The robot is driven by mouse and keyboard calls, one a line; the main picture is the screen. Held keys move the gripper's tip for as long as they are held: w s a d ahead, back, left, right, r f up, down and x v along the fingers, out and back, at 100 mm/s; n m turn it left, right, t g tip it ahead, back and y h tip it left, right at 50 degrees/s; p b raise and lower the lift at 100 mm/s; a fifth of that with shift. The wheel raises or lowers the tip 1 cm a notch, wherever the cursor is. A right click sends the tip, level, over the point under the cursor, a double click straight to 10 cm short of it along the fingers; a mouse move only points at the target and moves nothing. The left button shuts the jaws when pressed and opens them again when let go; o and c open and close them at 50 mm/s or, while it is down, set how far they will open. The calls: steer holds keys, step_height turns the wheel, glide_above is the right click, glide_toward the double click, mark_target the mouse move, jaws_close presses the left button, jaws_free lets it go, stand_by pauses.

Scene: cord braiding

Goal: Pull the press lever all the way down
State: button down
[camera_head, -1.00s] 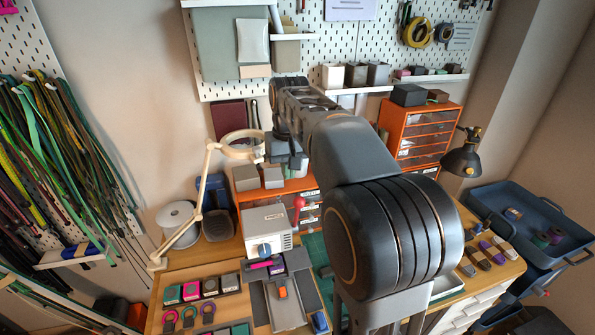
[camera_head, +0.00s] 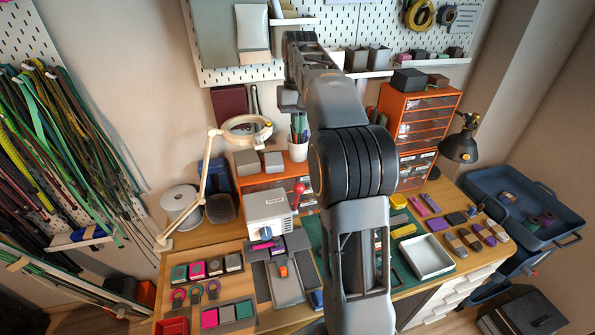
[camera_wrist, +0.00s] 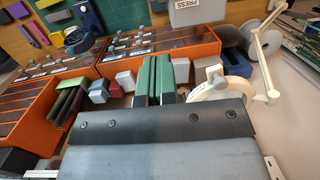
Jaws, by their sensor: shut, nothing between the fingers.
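The labelled end of the press (camera_wrist: 197,14) shows at the top of the wrist view; the lever cannot be made out there. My gripper (camera_head: 290,104) is high above and behind the press, apart from the lever, near the wall. In the wrist view its fingers (camera_wrist: 154,76) are together and empty.
An orange drawer unit (camera_head: 262,182) with grey boxes and a pen cup (camera_head: 298,148) stands behind the press. A magnifier lamp (camera_head: 247,130) is at its left. A second orange unit (camera_head: 420,128) is to the right. A white tray (camera_head: 427,257) lies on the bench.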

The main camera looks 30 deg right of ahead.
steer(key=shift+s+a+f, duration=0.35)
steer(key=shift+s+f, duration=0.35)
steer(key=shift+f, duration=1.2)
steer(key=shift+s+a+f, duration=0.35)
steer(key=shift+s+f, duration=0.35)
steer(key=shift+f, duration=1.2)
steer(key=shift+s+a+f, duration=0.35)
steer(key=shift+s+f, duration=0.35)
steer(key=shift+f, duration=1.2)
steer(key=shift+f, duration=0.1)
